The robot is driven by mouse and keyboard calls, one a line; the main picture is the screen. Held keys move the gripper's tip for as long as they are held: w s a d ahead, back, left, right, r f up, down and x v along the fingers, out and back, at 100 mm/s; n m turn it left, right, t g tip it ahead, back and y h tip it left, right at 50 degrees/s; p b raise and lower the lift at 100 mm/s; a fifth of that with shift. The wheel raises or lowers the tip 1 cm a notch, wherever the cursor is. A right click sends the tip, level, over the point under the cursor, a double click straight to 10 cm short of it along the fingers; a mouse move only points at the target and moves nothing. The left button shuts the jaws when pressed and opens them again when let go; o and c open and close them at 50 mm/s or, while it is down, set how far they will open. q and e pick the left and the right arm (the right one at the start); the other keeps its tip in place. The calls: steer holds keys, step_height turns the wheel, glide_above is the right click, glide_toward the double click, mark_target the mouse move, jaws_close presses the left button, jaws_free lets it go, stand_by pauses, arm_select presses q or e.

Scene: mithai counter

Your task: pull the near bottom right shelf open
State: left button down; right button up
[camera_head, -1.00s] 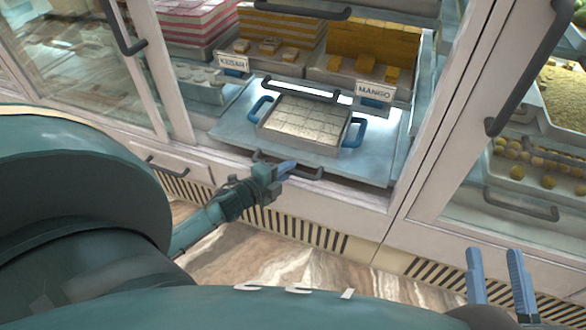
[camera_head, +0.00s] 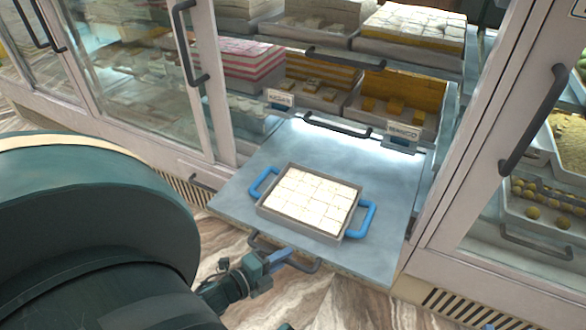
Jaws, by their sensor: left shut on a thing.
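The bottom shelf (camera_head: 300,148) is a grey metal slab that sticks well out of the display case, over the floor. Its dark bar handle (camera_head: 304,265) is on the front edge. A tray (camera_head: 346,237) of white square sweets with blue side handles sits on the shelf. My right gripper is not in view.
Glass-fronted case doors with dark handles (camera_head: 534,120) stand on both sides of the opening. Upper shelves hold stacked sweets behind the KESAR sign (camera_head: 280,97) and MANGO sign (camera_head: 403,131). Marble floor (camera_head: 345,305) lies in front of the shelf.

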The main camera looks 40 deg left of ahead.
arm_select(q)
steer(key=shift+s+d+p, duration=0.2)
steer(key=shift+s+d, duration=0.05)
steer(key=shift+s, duration=0.75)
steer(key=shift+s+d+p, duration=0.15)
steer(key=shift+s+d, duration=0.1)
steer(key=shift+s, duration=0.75)
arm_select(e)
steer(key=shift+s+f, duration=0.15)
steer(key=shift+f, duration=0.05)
arm_select(q)
steer(key=c, duration=1.4)
jaws_free()
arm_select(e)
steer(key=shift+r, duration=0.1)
arm_select(q)
steer(key=shift+s, duration=0.1)
steer(key=p+v, duration=0.2)
steer(key=v, duration=1.1)
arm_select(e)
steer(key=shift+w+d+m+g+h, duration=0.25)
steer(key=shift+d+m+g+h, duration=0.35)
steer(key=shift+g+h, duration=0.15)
